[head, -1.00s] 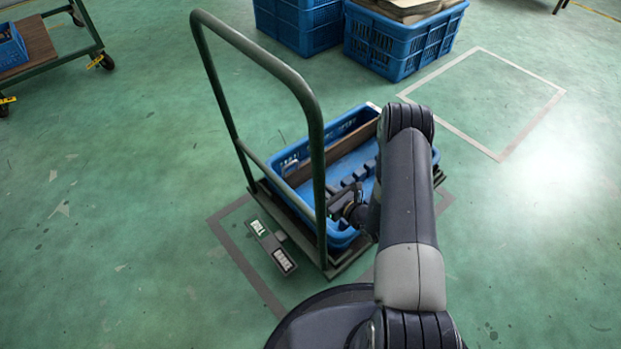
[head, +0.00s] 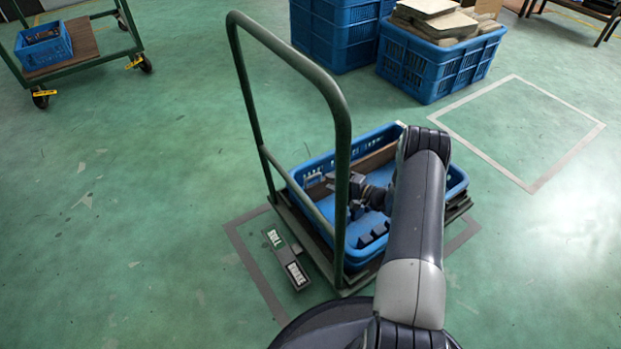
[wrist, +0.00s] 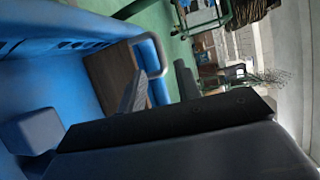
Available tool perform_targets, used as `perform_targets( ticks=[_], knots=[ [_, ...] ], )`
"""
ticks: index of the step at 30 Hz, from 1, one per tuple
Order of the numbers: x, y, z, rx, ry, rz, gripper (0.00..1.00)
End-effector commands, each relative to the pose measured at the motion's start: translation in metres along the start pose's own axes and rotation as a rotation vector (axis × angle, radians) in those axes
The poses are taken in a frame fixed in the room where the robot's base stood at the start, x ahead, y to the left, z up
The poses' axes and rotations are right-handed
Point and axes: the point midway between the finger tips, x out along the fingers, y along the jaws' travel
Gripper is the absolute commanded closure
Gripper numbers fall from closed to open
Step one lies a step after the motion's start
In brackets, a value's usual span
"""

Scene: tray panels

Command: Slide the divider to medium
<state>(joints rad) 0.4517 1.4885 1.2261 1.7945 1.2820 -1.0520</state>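The divider is a brown board (head: 376,159) standing across the blue crate (head: 455,182) on a cart, towards its far side. A thin grey handle (head: 313,178) shows near the board's left end. In the wrist view the brown board (wrist: 113,78) and the grey bent handle (wrist: 155,62) lie just beyond my fingertips. My gripper (head: 346,193) is inside the crate, on the near side of the board. In the wrist view its two fingers (wrist: 160,84) are apart with nothing clearly between them. My arm hides part of the crate and the board's right end.
The cart's green push handle (head: 342,120) rises close to my gripper's left. A pedal plate (head: 286,257) with white labels is at the cart's near side. Stacked blue crates (head: 425,72) stand behind.

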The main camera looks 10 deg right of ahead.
Motion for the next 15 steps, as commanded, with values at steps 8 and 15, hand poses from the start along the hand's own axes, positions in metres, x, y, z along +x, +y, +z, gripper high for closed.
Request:
perform_targets(
  ticks=[8,15],
  knots=[
    [0.054,0.003,0.001,0.001,-0.002,-0.001,0.68],
    [0.077,0.001,0.000,0.003,0.000,-0.001,0.68]
  ],
)
